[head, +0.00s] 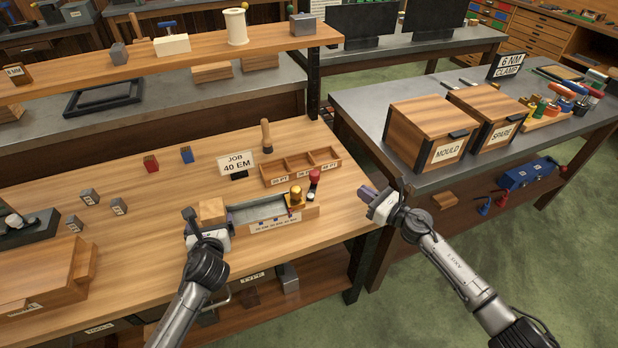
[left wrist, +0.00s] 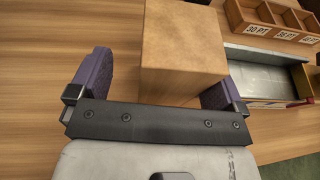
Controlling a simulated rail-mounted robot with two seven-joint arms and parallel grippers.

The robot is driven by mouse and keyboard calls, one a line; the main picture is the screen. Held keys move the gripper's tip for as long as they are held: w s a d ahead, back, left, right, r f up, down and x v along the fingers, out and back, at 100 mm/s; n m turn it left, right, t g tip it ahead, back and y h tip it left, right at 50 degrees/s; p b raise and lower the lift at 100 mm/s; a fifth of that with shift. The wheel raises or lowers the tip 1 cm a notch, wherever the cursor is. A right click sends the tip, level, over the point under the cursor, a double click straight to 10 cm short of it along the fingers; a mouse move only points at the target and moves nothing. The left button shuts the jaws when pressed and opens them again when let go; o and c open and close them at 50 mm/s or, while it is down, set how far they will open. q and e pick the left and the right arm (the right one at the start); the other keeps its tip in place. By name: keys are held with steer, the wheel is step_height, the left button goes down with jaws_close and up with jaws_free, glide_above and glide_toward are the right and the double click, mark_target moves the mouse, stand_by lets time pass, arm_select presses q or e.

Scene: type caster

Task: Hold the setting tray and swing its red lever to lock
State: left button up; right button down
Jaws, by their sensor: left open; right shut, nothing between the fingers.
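The setting tray (head: 256,212) is a shallow metal channel with a wooden front, near the workbench's front edge. It also shows in the left wrist view (left wrist: 268,72). A wooden block (head: 212,210) is at its left end; I cannot tell whether they are joined. The red lever (head: 314,180) stands up at the right end, beside a brass knob (head: 296,194). My left gripper (head: 208,222) is open, its purple fingers either side of the block (left wrist: 182,45), with a gap at the left finger. My right gripper (head: 374,196) is shut and empty, right of the tray, apart from the lever.
A three-section wooden box (head: 300,168) and the JOB 40 EM sign (head: 238,164) stand behind the tray. The MOULD box (head: 432,133) stands on the right table, across a gap.

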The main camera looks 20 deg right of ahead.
steer(key=shift+s+a, duration=0.1)
steer(key=shift+a, duration=0.05)
arm_select(q)
steer(key=v, duration=0.8)
steer(key=shift+a+r, duration=0.35)
steer(key=shift+r, duration=0.15)
